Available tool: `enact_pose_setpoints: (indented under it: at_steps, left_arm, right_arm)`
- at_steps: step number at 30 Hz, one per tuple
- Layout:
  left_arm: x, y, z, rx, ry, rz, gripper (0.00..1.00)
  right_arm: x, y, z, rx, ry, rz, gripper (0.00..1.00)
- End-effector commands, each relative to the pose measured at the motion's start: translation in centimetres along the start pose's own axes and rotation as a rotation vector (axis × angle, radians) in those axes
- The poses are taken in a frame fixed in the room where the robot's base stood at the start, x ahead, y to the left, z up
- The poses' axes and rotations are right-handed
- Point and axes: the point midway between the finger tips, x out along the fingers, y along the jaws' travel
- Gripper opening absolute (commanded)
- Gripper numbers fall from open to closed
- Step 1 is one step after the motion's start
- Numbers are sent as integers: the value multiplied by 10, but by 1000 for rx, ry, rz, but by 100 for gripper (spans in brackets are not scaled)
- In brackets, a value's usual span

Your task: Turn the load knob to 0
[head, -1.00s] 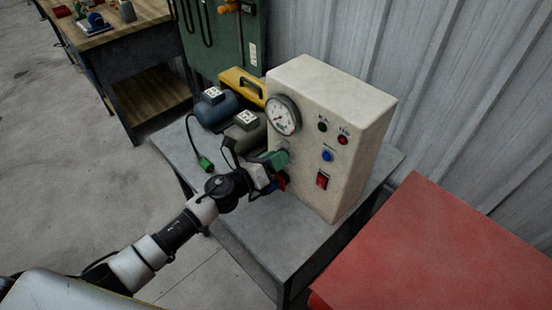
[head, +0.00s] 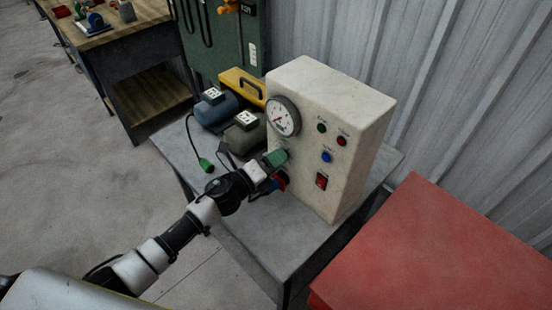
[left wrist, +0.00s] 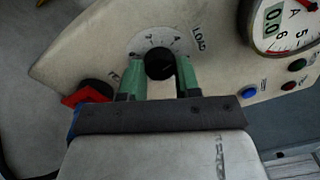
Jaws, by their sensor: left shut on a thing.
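The load knob (left wrist: 159,65) is a round black knob on a pale dial plate marked LOAD, on the front of the cream control box (head: 345,110). In the left wrist view my left gripper (left wrist: 160,72) has its two green fingers on either side of the knob, shut on it. In the head view my left gripper (head: 279,157) is against the box's front below the gauge and hides the knob. The knob's exact setting is not readable. My right gripper is not in view.
The gauge (head: 283,116) is above the knob. Two motors (head: 216,108) stand on the grey table (head: 270,240). A red surface (head: 440,250) lies at right.

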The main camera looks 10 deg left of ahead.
Motion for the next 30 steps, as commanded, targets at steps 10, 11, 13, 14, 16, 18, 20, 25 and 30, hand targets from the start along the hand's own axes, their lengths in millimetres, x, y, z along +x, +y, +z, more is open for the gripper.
enact_pose_setpoints:
  at_steps: [10, 11, 13, 14, 16, 18, 20, 25, 30]
  left_arm:
    - [0, -1, 0, -332, -17, -12, 9]
    - [0, -1, 0, -361, -19, -14, 9]
    - [0, -2, 0, -428, -22, -17, 9]
    - [0, -2, 0, -456, -23, -18, 9]
    - [0, -2, 0, -522, -27, -20, 9]
    - [0, -2, 0, -589, -31, -22, 9]
    - [0, -2, 0, -646, -34, -24, 9]
    - [0, -2, 0, -807, -42, -31, 9]
    - [0, -2, 0, -967, -50, -36, 9]
  right_arm:
    - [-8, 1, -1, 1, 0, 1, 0]
    - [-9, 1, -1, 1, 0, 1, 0]
    - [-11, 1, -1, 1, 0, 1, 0]
    - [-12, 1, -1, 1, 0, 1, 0]
    - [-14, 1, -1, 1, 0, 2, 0]
    - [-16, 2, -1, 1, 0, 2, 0]
    - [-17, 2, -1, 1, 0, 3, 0]
    - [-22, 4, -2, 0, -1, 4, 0]
    - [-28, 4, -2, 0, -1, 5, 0]
